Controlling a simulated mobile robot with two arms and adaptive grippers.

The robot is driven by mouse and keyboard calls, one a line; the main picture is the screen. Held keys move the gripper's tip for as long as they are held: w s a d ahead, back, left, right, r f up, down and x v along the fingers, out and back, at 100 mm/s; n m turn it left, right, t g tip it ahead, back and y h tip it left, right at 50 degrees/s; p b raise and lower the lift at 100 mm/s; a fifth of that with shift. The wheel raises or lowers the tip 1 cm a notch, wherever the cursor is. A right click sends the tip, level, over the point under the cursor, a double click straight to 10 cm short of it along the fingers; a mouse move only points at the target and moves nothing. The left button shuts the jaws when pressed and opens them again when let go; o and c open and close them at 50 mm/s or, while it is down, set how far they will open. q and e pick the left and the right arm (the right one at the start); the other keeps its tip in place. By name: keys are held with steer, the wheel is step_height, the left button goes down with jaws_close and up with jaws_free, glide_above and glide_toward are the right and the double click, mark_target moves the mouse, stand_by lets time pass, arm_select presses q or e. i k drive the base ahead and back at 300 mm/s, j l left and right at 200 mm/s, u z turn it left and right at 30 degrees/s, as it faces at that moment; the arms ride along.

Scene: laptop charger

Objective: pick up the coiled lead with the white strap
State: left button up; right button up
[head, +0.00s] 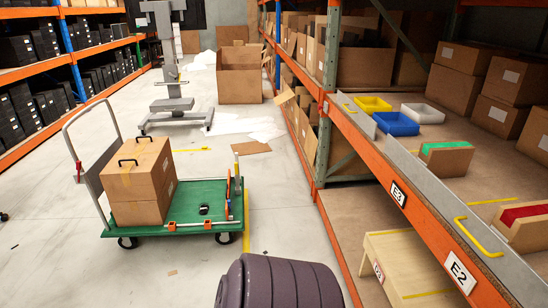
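A small black object (204,209) with a light patch lies on the green deck of a platform cart (185,222), right of the stacked boxes. It may be the coiled lead, but it is too small to make out coils or a strap. No other thing in the head view is clearly a coiled lead. Neither of my grippers is in view.
Cardboard boxes (138,180) fill the cart's left side. Racks stand left and right; the right orange shelf edge (400,195) is close. Blue (396,124), yellow (373,104) and white (423,113) bins sit there. A grey lift (172,90) stands beyond; floor left of the cart is clear.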

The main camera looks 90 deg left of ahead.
mark_target(202, 210)
steer(key=u, duration=3.4)
steer(key=i+l, duration=0.15)
steer(key=i, duration=0.25)
steer(key=i+l, duration=0.1)
steer(key=i, duration=0.3)
steer(key=i+l, duration=0.15)
steer(key=i, duration=0.3)
